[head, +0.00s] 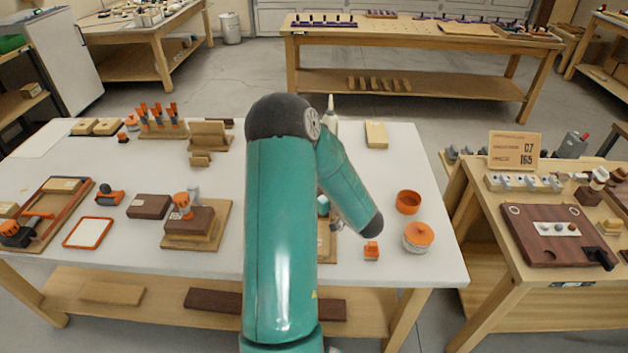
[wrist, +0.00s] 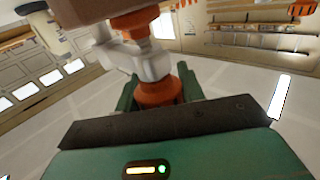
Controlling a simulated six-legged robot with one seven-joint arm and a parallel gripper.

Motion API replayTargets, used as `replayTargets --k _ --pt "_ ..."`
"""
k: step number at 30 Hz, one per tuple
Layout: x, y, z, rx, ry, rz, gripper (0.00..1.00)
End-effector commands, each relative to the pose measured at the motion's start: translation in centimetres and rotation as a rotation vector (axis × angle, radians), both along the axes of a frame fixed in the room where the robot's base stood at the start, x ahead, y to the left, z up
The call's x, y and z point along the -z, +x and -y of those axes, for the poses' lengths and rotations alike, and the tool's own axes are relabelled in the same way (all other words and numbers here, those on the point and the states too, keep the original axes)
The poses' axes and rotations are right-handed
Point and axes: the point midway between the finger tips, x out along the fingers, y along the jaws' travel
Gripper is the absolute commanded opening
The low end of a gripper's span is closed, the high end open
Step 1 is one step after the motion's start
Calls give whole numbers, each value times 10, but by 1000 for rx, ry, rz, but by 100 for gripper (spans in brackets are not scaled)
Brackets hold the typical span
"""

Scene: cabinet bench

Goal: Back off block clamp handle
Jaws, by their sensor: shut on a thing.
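In the wrist view my gripper (wrist: 160,84) is shut on an orange clamp handle (wrist: 160,95), with a green finger on each side of it. The clamp's pale grey body (wrist: 146,60) runs behind the handle, beside another orange part (wrist: 134,22). A brown block (wrist: 80,10) shows at the top left. In the head view only a small teal piece of my gripper (head: 323,205) shows. My arm hides the held clamp there, over a wooden board (head: 328,243).
A similar orange-handled clamp (head: 182,202) stands on a brown block (head: 190,221) to the left. An orange bowl (head: 408,202), an orange-lidded jar (head: 418,236) and a small orange piece (head: 371,251) lie right of my arm. A white bottle (head: 331,116) stands behind it.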

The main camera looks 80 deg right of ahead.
Motion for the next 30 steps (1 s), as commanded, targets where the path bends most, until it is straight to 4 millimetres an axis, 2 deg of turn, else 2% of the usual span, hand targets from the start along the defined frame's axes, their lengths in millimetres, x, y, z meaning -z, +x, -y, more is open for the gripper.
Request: replayTargets --k 30 --pt "-2 2 -16 -952 -9 3 16"
